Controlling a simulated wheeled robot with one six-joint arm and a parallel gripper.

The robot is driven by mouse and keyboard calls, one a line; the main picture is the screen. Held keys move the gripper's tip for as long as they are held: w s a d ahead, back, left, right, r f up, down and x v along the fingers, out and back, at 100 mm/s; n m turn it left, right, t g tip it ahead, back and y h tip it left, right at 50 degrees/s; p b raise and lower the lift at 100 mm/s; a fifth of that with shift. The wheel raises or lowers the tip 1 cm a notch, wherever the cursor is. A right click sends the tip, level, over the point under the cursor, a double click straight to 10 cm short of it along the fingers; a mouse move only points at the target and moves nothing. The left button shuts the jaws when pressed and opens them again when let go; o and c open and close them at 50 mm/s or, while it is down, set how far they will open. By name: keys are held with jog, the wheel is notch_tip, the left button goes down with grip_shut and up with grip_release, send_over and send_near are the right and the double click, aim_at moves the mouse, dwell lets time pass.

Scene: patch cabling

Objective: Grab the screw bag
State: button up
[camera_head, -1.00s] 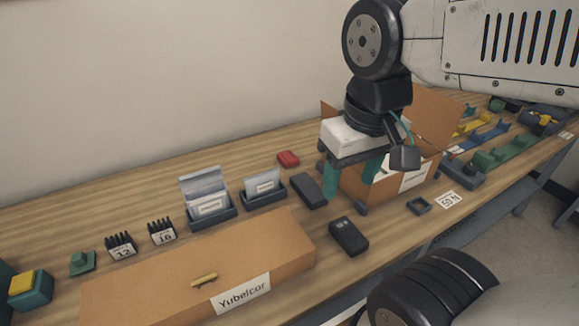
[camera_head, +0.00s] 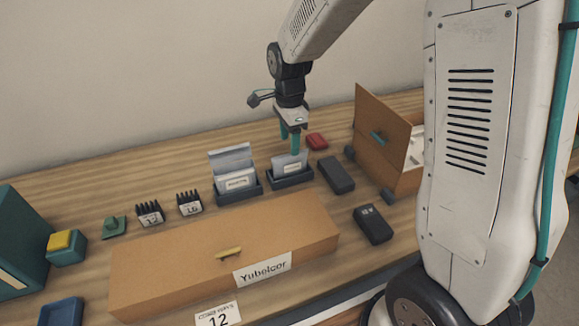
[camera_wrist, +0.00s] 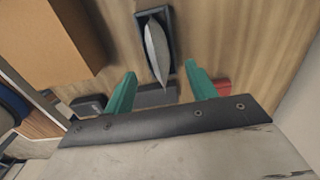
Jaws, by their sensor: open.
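Two bags stand in dark holders on the table behind the long cardboard box: a larger clear bag (camera_head: 231,164) on the left and a smaller bag (camera_head: 286,166) on the right. Both have white labels too small to read, so I cannot tell by label which holds screws. My gripper (camera_head: 290,146), with green fingers, is open and empty, pointing down above the smaller bag, and partly covers it. In the wrist view this bag (camera_wrist: 157,50) shows edge-on in its holder (camera_wrist: 169,18), ahead of and roughly between the fingertips, apparently untouched.
The long box labelled Yubelcor (camera_head: 200,262) lies in front of the holders. A red block (camera_head: 317,141), a dark block (camera_head: 336,175) and an open cardboard box (camera_head: 395,176) are to the right. Black comb-like pieces (camera_head: 189,203) stand left.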

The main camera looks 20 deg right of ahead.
aim_at(290, 161)
notch_tip(290, 161, down, 8)
jog(key=shift+s, duration=0.15)
jog(key=c, duration=1.1)
